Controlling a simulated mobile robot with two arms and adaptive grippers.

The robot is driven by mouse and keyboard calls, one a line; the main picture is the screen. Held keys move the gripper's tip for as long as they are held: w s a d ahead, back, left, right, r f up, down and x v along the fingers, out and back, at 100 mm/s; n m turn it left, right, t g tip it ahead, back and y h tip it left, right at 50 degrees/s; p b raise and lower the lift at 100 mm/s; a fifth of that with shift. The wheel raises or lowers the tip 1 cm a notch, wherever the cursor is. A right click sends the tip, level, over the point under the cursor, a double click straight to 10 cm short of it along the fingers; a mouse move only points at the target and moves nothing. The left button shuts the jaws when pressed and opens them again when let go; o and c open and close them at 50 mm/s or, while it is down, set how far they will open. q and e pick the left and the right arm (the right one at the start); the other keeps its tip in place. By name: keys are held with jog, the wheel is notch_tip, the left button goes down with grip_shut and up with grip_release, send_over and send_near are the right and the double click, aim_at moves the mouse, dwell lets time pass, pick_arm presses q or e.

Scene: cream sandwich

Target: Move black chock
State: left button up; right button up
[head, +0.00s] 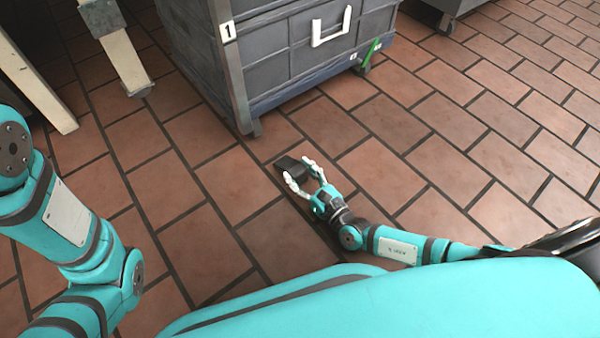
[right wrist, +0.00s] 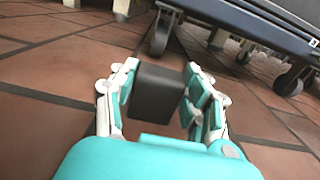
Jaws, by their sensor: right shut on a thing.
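The black chock (head: 289,166) is a small dark wedge block in front of the near corner of the grey cart. My right gripper (head: 303,175) has its fingers on either side of the chock and is shut on it. In the right wrist view the chock (right wrist: 157,95) sits between the fingers of the right gripper (right wrist: 160,100). Whether the chock touches the floor is hard to tell. My left arm is at the left of the head view, but its gripper is not in view.
A grey cart (head: 270,50) marked 1, with a white handle (head: 331,27), stands just beyond the chock; its wheel (right wrist: 163,33) shows in the right wrist view. Cream legs (head: 122,60) stand at upper left. The tiled floor (head: 480,130) to the right is clear.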

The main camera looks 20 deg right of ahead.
jog(key=o, duration=1.3)
jog(key=v, duration=1.2)
jog(key=shift+s, duration=0.1)
